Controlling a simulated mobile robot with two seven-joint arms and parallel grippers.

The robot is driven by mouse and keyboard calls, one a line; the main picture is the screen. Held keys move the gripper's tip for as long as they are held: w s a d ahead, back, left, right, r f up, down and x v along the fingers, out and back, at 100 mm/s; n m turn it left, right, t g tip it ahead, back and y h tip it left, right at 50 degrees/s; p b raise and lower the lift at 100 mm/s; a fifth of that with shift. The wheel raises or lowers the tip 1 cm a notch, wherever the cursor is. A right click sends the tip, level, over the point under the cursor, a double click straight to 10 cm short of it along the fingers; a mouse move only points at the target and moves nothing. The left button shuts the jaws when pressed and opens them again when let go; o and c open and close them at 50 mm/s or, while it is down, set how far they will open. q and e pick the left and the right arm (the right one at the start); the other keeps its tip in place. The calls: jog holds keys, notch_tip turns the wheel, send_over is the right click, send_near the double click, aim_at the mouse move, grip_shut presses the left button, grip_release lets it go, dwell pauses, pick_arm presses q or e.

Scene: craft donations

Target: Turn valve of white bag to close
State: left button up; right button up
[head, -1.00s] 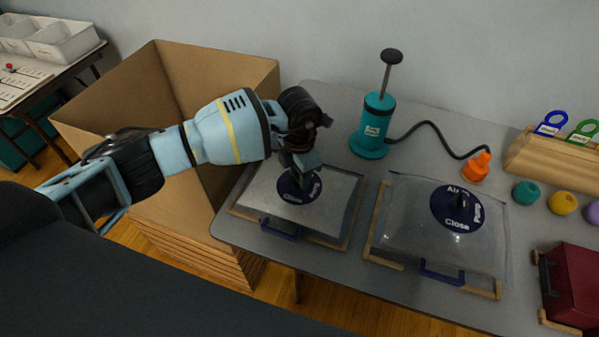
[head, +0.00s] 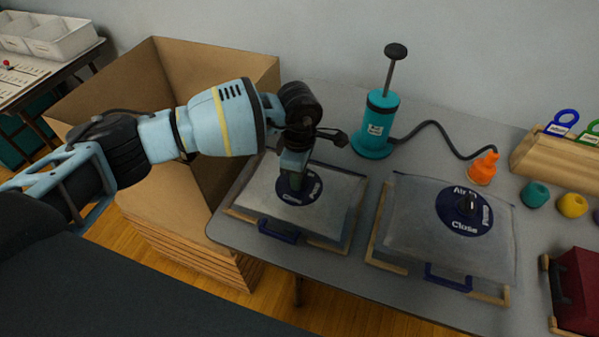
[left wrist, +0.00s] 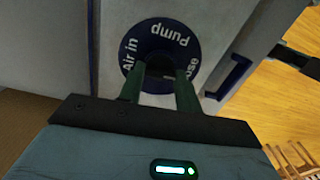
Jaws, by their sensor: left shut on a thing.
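A pale, translucent bag (head: 335,195) lies flat in a wooden frame on the grey table, with a dark blue handle (head: 278,231) at its front. On it is a round dark blue valve dial (head: 312,191), marked Pump and Close. The left wrist view shows the dial (left wrist: 143,42) with Air in, Pump and Close around its edge. My left gripper (head: 292,178) points down over the dial's middle. Its two green fingers (left wrist: 160,88) are shut on the valve knob, which is mostly hidden between them; I cannot tell its exact pointing. My right gripper is not in view.
A second, similar bag (head: 410,225) with a valve dial (head: 450,220) lies to the right. Behind stand a teal pump (head: 376,125) with a hose and an orange nozzle (head: 483,168). A large open cardboard box (head: 90,95) stands left, under my arm. A dark red case (head: 580,290) is far right.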

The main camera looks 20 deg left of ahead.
pick_arm(q)
jog(key=shift+m, duration=0.5)
jog(key=o, duration=1)
jog(key=shift+r, duration=3.95)
